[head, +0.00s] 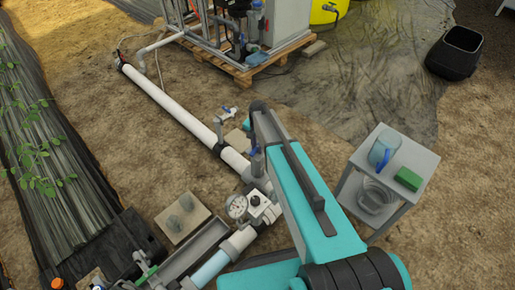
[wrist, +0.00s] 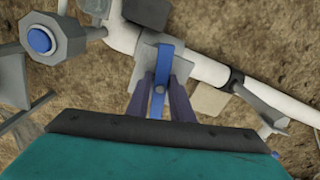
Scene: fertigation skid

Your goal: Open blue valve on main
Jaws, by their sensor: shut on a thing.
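In the wrist view the blue valve handle (wrist: 164,62) is a flat bar on a grey valve body (wrist: 146,68) in the white main pipe (wrist: 205,70). The handle stands at an angle across the pipe's line. My gripper (wrist: 161,90) has its two dark fingers on either side of the handle and is shut on it. In the head view my teal arm reaches down over the white main pipe (head: 172,103), and my gripper and the blue handle are mostly hidden behind it.
A pressure gauge (head: 237,206) stands on the pipe near my arm. Another valve with a blue handle (head: 230,111) lies beyond. A grey side table (head: 410,163) holds a blue jug (head: 383,150) and a green sponge (head: 408,179) at right. A black bin (head: 455,52) stands far right.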

